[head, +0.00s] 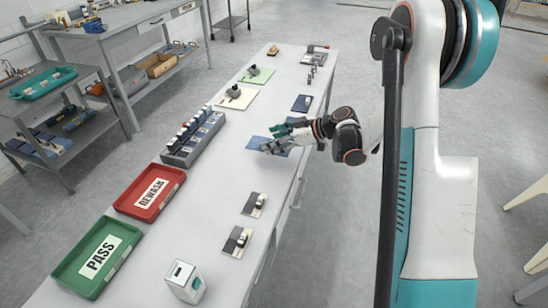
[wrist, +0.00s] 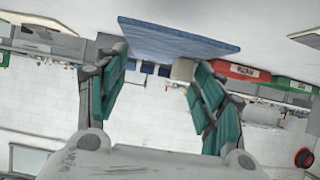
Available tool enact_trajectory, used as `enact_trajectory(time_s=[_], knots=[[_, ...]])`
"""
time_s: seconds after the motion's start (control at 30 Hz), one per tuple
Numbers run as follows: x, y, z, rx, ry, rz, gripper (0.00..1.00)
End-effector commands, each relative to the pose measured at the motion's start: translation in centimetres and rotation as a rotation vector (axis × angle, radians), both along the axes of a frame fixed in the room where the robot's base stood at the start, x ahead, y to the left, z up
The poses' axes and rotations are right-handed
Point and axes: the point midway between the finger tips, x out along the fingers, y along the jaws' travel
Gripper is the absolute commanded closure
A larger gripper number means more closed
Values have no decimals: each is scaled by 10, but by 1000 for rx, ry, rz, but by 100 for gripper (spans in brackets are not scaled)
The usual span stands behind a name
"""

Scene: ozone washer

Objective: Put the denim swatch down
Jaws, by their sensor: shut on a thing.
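The blue denim swatch (head: 258,143) is at my gripper (head: 275,140), over the middle of the long white table. My gripper reaches in from the right with its teal-padded fingers around the swatch's near part. In the wrist view the swatch (wrist: 180,36) spans across the fingertips of the gripper (wrist: 152,64). A small beige block (wrist: 183,69) shows beside the right fingertip, below the swatch. The fingers partly cover the swatch in the head view. I cannot tell whether its underside touches the table.
The white table (head: 215,190) holds a grey rack of bottles (head: 192,138) left of the swatch. A red REWASH tray (head: 150,192), a green PASS tray (head: 98,257) and a white box (head: 185,282) stand nearer. Small sample cards (head: 254,205) lie along the right edge.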

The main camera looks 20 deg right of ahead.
Motion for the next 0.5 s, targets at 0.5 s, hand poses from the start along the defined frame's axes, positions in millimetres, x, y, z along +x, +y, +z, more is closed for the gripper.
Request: enact_trajectory(time_s=[0.5], knots=[[0,0,-56,0,0,0,62]])
